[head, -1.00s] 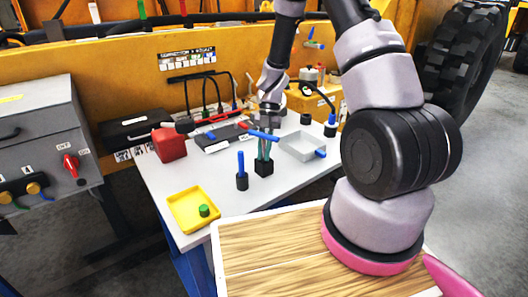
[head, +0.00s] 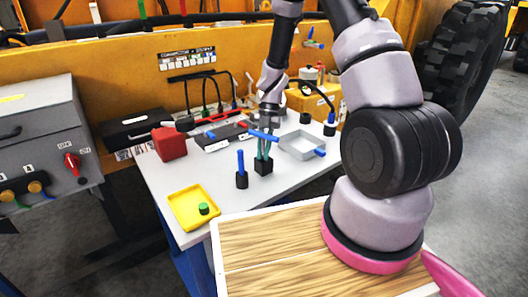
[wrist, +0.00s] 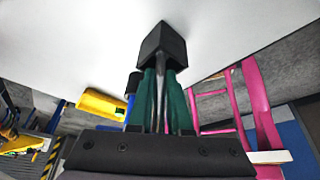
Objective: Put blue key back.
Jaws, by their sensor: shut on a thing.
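The blue key has a blue crossbar handle (head: 263,136) that lies level across my gripper in the head view. In the wrist view its thin metal shaft (wrist: 160,95) runs between the teal fingers toward a black block. My gripper (head: 264,157) points down, shut on the shaft, with fingertips (wrist: 161,68) close to the block. The black block (head: 264,167) stands on the table directly below and also shows in the wrist view (wrist: 162,45). I cannot tell how deep the shaft sits in it.
A blue peg in a black base (head: 242,181) stands just left of the block. A yellow tray (head: 180,218) with a green piece is front left. A grey open box (head: 285,149) is to the right, a red block (head: 169,143) back left. The table's front middle is clear.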

